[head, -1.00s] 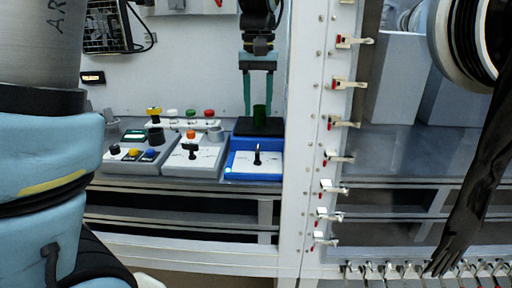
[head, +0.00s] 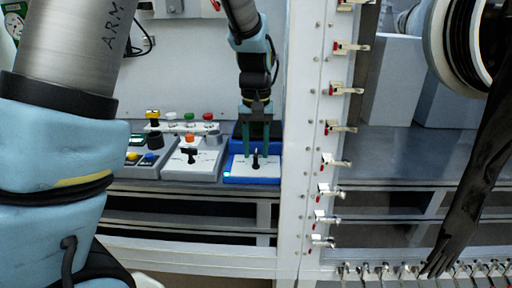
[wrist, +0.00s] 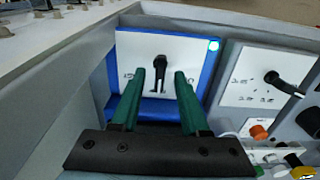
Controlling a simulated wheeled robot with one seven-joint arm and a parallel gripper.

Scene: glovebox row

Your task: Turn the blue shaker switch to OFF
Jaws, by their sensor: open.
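The blue shaker switch (head: 233,180) is a blue box with a white top panel, at the right end of the bench row in the head view. Its black handle (head: 255,162) stands up from the panel. In the wrist view, the blue frame (wrist: 209,72), a lit cyan lamp (wrist: 213,45) and the handle (wrist: 160,64) show clearly; the panel labels are too small to read. My gripper (head: 257,152) is open, with green fingers pointing at the panel. In the wrist view, the gripper (wrist: 161,75) has one finger on each side of the handle, with gaps visible.
A neighbouring grey box with a black switch (head: 189,156) sits left of the blue box. Beyond it are yellow and blue buttons (head: 149,158) and a row of coloured knobs (head: 190,116). A white post with red-handled clamps (head: 335,126) stands close on the right.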

